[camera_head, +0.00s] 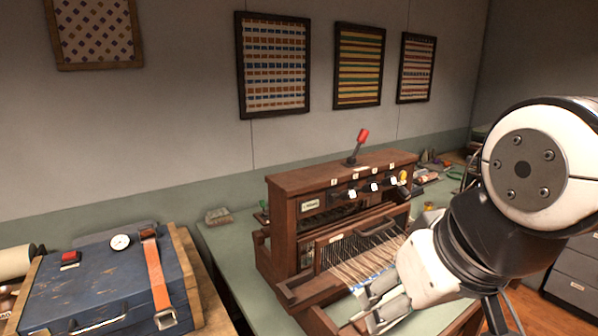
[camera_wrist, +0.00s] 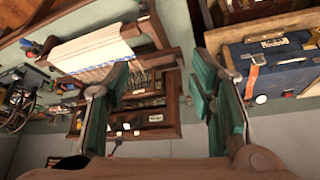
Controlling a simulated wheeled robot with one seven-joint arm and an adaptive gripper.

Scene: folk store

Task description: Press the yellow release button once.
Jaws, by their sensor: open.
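A wooden loom-like machine (camera_head: 287,225) stands on the green table. A small yellow round button (camera_head: 403,176) shows at the right end of its upper front panel, beside several black knobs with white tips (camera_head: 374,187). My gripper (camera_head: 369,305) is open, in front of and below the panel, near the stretched threads (camera_head: 355,262), apart from the yellow button. In the wrist view the two green-padded fingers (camera_wrist: 162,92) are spread, with nothing held between them. The machine (camera_wrist: 165,128) appears upside down there; I cannot make out the yellow button in that view.
A red-tipped lever (camera_head: 358,145) stands on top of the machine. A blue case (camera_head: 95,280) with an orange strap and a red button (camera_head: 69,259) lies at left. Small items (camera_head: 432,160) clutter the table at right. Framed textiles (camera_head: 273,65) hang on the wall.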

